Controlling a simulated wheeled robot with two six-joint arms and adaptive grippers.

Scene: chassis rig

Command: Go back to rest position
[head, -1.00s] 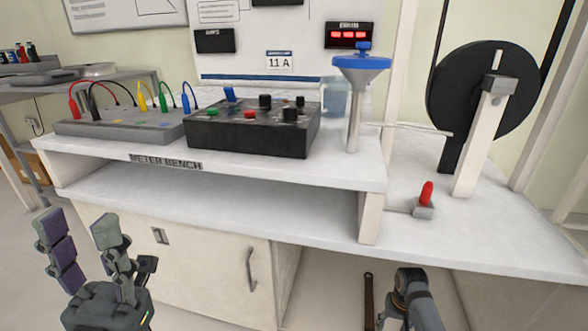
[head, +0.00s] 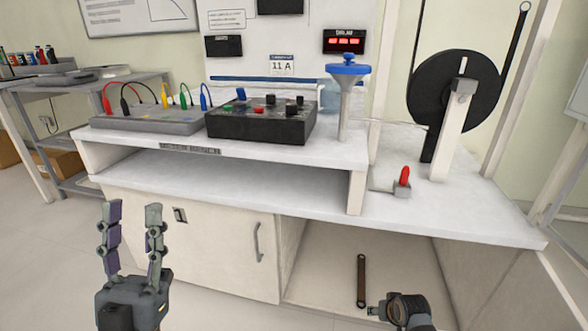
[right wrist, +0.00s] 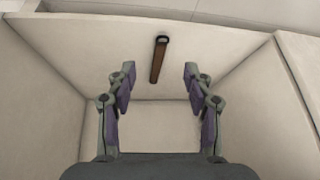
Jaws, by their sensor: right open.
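My left gripper (head: 132,240) stands upright at the lower left of the head view, its two fingers spread apart with nothing between them. My right arm shows only in part at the lower right of the head view, in front of the open bay under the bench. In the right wrist view my right gripper (right wrist: 158,90) has its fingers apart and holds nothing. A brown wrench-like bar (right wrist: 159,60) lies beyond those fingers, apart from them. It also shows in the head view (head: 361,281) on the floor of the bay.
The white bench (head: 260,196) spans the middle, with a closed cabinet door (head: 215,250) below. On it are a black control box (head: 262,122), a grey terminal box (head: 150,120), a blue-topped post (head: 345,105), a red-handled switch (head: 404,178) and a black wheel (head: 430,90).

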